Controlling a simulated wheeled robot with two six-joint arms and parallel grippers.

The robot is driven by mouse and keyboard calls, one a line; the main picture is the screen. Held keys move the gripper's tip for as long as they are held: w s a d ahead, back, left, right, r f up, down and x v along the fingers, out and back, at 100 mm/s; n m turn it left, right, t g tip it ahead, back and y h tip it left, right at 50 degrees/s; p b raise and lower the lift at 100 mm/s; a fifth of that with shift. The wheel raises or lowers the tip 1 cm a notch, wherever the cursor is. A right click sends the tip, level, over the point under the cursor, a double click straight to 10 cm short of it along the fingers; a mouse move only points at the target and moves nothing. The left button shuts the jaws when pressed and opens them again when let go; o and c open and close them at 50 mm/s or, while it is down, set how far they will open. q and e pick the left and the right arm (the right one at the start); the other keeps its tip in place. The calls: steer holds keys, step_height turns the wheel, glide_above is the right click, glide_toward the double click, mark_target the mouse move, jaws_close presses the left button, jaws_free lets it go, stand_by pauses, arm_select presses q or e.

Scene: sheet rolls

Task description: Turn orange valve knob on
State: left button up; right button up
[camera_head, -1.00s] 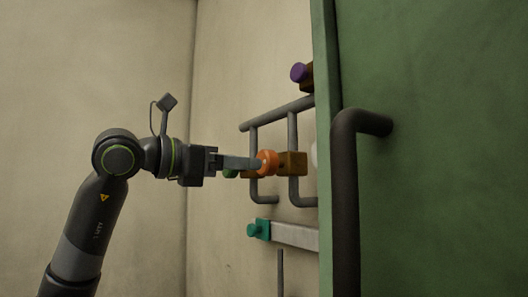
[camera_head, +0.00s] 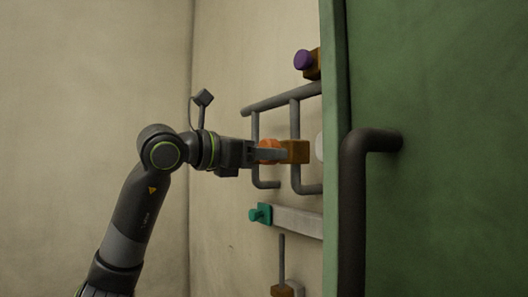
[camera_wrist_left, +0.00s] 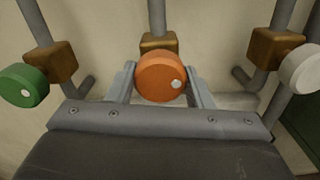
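The orange valve knob (camera_wrist_left: 160,78) is a round disc with a white dot low on its right side. It sits on a brown valve block (camera_head: 297,151) on a grey pipe. My left gripper (camera_head: 274,153) reaches the knob from the left in the head view and partly covers it. In the left wrist view its two fingers (camera_wrist_left: 160,85) stand on either side of the knob, open around it. I cannot tell whether they touch it. My right gripper is not in view.
A green knob (camera_wrist_left: 22,85) and a white knob (camera_wrist_left: 302,69) flank the orange one. A purple knob (camera_head: 303,60) is above, a teal valve (camera_head: 260,214) below. A green panel (camera_head: 450,120) with a dark handle (camera_head: 354,215) stands close on the right.

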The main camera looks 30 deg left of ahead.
arm_select(q)
steer(key=c, duration=0.4)
steer(key=shift+n, duration=0.4)
steer(key=n+b, duration=0.1)
steer(key=n, duration=0.2)
steer(key=shift+n, duration=0.3)
steer(key=n+b, duration=0.1)
steer(key=n, duration=0.2)
steer(key=shift+n, duration=0.4)
steer(key=n+b, duration=0.1)
steer(key=n, duration=0.4)
steer(key=shift+r+n+b, duration=0.1)
steer(key=shift+n+b, duration=0.7)
steer(key=shift+n, duration=1.6)
